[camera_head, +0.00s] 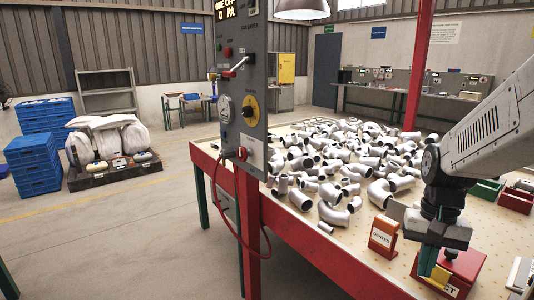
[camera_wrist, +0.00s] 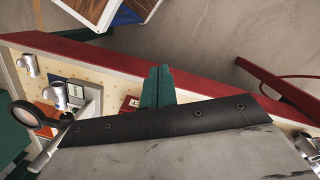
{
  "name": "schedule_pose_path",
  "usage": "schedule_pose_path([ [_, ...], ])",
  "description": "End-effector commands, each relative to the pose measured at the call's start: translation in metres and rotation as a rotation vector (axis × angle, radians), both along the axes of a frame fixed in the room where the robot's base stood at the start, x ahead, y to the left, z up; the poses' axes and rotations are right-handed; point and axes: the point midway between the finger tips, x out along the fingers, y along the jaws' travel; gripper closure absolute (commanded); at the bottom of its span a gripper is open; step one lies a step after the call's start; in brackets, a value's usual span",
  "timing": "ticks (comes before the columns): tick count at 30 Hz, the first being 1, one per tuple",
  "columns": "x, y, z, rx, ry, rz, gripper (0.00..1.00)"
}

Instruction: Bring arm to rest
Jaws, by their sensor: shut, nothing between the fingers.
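My gripper (camera_head: 428,262) hangs at the end of my arm over the front right of the table, fingers pointing down. Its dark green fingers are shut with nothing between them; they also show in the wrist view (camera_wrist: 157,85) near the table's red edge. A red box (camera_head: 467,264) with a partly hidden label stands right behind and beside the fingers. I cannot tell whether they touch it. A small yellow piece shows by the fingers. An orange box marked as tested (camera_head: 382,236) stands just left of my gripper.
Many grey pipe elbows and fittings (camera_head: 335,215) cover the perforated table with its red rim (camera_head: 290,238). A grey control post (camera_head: 240,90) with a red cable rises at the left edge. Green (camera_head: 487,190) and red bins (camera_head: 516,200) stand behind my wrist. Open floor lies left.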

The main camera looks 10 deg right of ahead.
Motion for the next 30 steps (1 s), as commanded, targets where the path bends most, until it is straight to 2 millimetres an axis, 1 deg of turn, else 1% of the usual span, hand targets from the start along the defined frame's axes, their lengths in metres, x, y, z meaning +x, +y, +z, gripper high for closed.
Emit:
schedule_pose_path([
  [1, -0.005, 0.022, 0.014, -0.006, -0.017, 0.083, 1.0],
  [3, -0.015, 0.049, 0.028, -0.01, -0.035, 0.192, 1.0],
  [6, -0.032, 0.084, 0.045, -0.02, -0.069, 0.341, 1.0],
  [9, -0.049, 0.111, 0.058, -0.035, -0.114, 0.469, 1.0],
  [12, -0.06, 0.131, 0.068, -0.052, -0.168, 0.561, 1.0],
  [15, -0.066, 0.144, 0.076, -0.066, -0.222, 0.626, 1.0],
  [18, -0.067, 0.153, 0.081, -0.071, -0.25, 0.661, 1.0],
  [30, -0.067, 0.155, 0.082, -0.07, -0.251, 0.67, 1.0],
])
